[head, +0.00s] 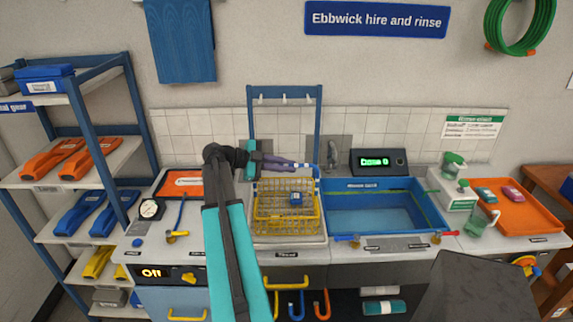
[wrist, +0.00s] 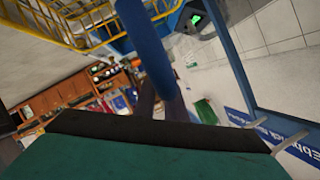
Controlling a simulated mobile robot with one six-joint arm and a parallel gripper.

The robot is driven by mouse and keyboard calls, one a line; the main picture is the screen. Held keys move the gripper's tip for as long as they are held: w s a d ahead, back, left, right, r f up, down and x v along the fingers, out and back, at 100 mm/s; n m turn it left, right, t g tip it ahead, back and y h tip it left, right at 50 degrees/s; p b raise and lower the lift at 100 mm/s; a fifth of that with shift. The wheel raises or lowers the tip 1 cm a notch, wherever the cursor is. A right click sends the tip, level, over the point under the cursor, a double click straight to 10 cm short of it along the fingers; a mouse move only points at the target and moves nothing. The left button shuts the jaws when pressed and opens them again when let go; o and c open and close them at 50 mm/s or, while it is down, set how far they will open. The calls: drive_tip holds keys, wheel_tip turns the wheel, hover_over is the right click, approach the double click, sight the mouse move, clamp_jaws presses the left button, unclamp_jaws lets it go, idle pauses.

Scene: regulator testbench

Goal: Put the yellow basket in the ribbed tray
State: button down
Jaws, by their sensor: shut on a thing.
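The yellow basket (head: 286,212) is a wire basket with a small blue item (head: 296,198) inside. It looks upright over the pale ribbed tray (head: 289,240), left of the blue sink. I cannot tell whether its base touches the tray, since its front wires hide the tray floor. My gripper (head: 304,166) is at the basket's upper back edge, shut on its handle. In the wrist view a blue bar (wrist: 148,45) crosses close to the camera, and the yellow basket's wires (wrist: 75,25) show at upper left. The exact grip is hard to see.
A blue rack (head: 284,91) with hooks stands behind the basket. The blue sink (head: 375,208) with water is to the right, with a tap (head: 332,155) between. A dial gauge (head: 151,209) and an orange mat (head: 183,184) are at left.

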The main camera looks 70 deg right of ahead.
drive_tip(key=shift+r, duration=0.15)
drive_tip(key=c, duration=2.3)
unclamp_jaws()
drive_tip(key=shift+f, duration=0.2)
drive_tip(key=o, duration=0.5)
drive_tip(key=shift+r, duration=0.1)
drive_tip(key=shift+b+v, duration=2.45)
drive_tip(key=shift+v, duration=3.55)
